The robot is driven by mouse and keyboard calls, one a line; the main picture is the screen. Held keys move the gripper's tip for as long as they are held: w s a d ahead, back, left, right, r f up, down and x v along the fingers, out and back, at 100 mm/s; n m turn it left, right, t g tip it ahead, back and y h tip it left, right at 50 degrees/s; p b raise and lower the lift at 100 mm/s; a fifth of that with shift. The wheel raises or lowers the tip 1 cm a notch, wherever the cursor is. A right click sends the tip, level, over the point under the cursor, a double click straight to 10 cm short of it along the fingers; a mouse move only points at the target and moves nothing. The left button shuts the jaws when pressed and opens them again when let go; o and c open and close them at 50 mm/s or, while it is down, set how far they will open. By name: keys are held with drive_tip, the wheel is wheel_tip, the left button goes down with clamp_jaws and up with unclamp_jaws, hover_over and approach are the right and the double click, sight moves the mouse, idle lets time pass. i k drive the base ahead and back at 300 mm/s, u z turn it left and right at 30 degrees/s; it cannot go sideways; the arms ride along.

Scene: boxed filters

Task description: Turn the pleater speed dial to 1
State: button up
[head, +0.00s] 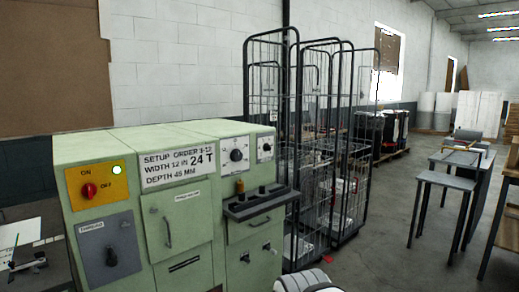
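The pale green machine (180,240) fills the left foreground. On its upper right front are a black round dial on a white plate (236,155) and a smaller dial (265,147) beside it. A large dark selector knob (111,257) sits on a grey plate at the lower left, under a small label. I cannot read which of these is the pleater speed dial or where any pointer stands. A red knob (89,190) sits on a yellow ON/OFF plate with a lit lamp (117,170). My gripper is not in view; a white rounded part, probably of my arm, shows at the bottom edge.
A dark shelf with small knobs (258,203) juts from the machine below the two upper dials. Wire roll cages (345,190) stand just right of the machine. Metal tables (447,181) stand at the right. Open floor (395,240) lies between cages and tables.

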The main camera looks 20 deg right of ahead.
sight(266, 147)
drive_tip(key=z, duration=0.45)
drive_tip(key=i, duration=2.8)
drive_tip(key=u, duration=0.15)
drive_tip(key=k, duration=0.7)
drive_tip(key=z, duration=0.15)
drive_tip(key=i, duration=0.7)
drive_tip(key=u, duration=0.05)
